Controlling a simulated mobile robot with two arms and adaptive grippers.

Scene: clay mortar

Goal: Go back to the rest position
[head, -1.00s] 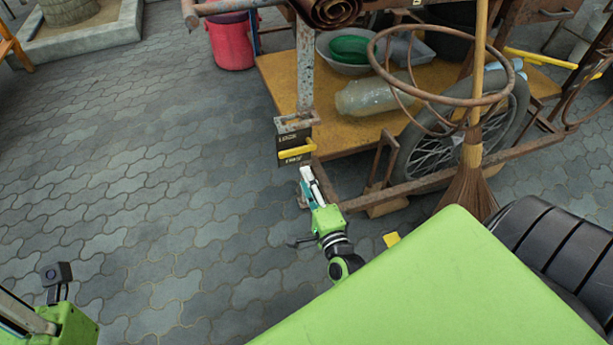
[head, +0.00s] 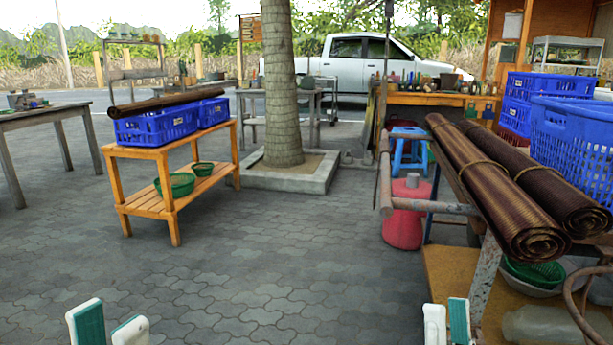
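The head view now looks level across the yard, and only the fingertips of my two grippers show at its bottom edge. My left gripper (head: 107,327) points up at the lower left, its white and teal fingertips apart with nothing between them. My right gripper (head: 448,322) points up at the lower right, in front of the cart. Its two fingertips look close together from this angle, and their gap cannot be judged. No object shows in it. Both arms are below the frame. The cart's lock box and yellow lever are out of view.
A cart with rolled brown mats (head: 500,195) and a rusty handle (head: 430,206) stands close on the right. A wooden rack (head: 150,205) with blue crates (head: 155,127) is at the left. A tree (head: 281,85) and red bucket (head: 405,225) stand beyond. The paving (head: 270,270) between is clear.

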